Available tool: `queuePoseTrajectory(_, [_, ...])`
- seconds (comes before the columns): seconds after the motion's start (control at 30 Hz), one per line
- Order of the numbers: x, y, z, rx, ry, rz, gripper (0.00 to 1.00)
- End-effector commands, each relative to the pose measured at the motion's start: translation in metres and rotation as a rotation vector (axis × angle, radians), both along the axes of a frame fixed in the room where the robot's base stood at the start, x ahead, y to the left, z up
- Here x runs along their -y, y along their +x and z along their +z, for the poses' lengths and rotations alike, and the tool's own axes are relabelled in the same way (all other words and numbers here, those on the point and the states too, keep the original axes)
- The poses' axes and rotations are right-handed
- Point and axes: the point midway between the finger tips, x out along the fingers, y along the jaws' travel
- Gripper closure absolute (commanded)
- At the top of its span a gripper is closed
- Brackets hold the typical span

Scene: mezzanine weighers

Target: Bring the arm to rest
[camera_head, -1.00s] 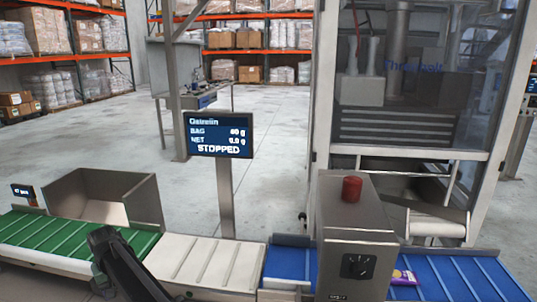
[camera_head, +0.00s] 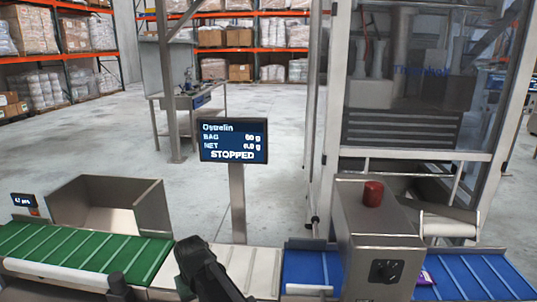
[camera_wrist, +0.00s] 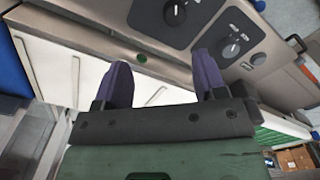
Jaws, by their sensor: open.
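My gripper (camera_wrist: 163,80) shows in the wrist view with its two purple fingers spread apart and nothing between them. It hangs over the pale belt section and the grey front panel of the conveyor line. In the head view a dark part of my arm (camera_head: 207,272) rises from the bottom edge in front of the white belt (camera_head: 250,268). The fingertips cannot be made out in the head view.
A green belt (camera_head: 85,252) with a steel bin behind it lies left. A display (camera_head: 234,141) reads STOPPED. A steel housing (camera_head: 375,245) with a red button stands over the blue belt (camera_head: 470,275). A purple packet (camera_head: 424,279) lies beside the housing.

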Motion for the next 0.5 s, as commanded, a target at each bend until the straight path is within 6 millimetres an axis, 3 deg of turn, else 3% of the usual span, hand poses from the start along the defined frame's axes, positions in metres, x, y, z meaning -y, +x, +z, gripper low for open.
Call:
queuePoseTrajectory(0.03, [0.05,-0.011,0.013,0.0,0.0,-0.05,0.35])
queuePoseTrajectory(0.1, [0.118,-0.023,0.024,-0.001,-0.001,-0.132,0.35])
queuePoseTrajectory(0.2, [0.212,-0.048,0.041,0.0,-0.001,-0.272,0.35])
queuePoseTrajectory(0.3, [0.287,-0.075,0.055,0.0,-0.001,-0.417,0.35])
queuePoseTrajectory(0.4, [0.337,-0.087,0.065,0.0,-0.001,-0.535,0.35])
queuePoseTrajectory(0.5, [0.359,-0.083,0.067,0.0,-0.001,-0.591,0.35])
